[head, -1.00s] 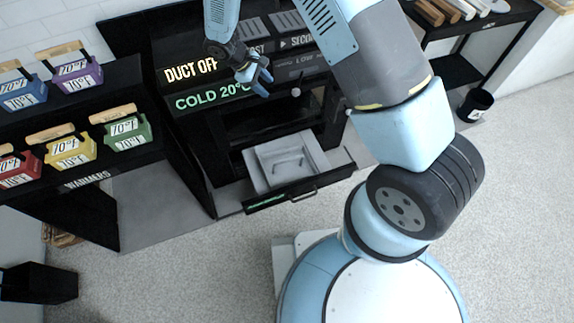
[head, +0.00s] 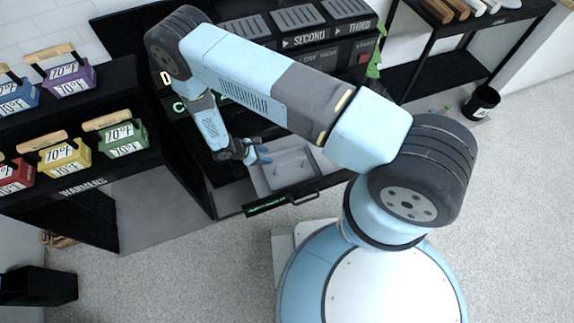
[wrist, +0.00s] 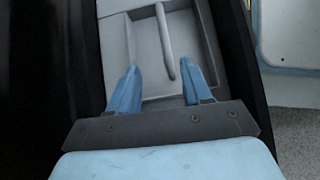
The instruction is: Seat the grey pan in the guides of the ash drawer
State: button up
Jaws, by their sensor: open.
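The grey pan (head: 289,174) is a shallow light-grey tray lying in the pulled-out ash drawer, whose dark front (head: 281,203) shows in the head view. My gripper (head: 262,155) is at the pan's back left corner there, open and empty. In the wrist view my open fingers (wrist: 160,88) point over the pan (wrist: 147,50), one on each side of the raised bar handle (wrist: 165,42), apart from it. The drawer guides cannot be made out, and I cannot tell whether the pan sits level in them.
A black unit with labelled switches (head: 310,40) stands behind the drawer. Coloured boxes (head: 122,139) with wooden handles stand on the warmer shelves at left. A black bin (head: 481,101) stands at right. The floor (head: 180,270) in front is clear.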

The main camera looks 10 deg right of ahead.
aim_at(287, 161)
jog(key=x, duration=0.9)
jog(key=shift+s+f, duration=0.35)
jog(key=shift+f, duration=0.3)
jog(key=shift+d+r+x, duration=0.1)
jog(key=shift+x, duration=0.8)
jog(key=shift+d+r+x, duration=0.15)
jog(key=shift+x, duration=0.7)
jog(key=shift+d+r+x, duration=0.1)
jog(key=shift+x, duration=0.8)
jog(key=shift+c, duration=0.5)
grip_shut()
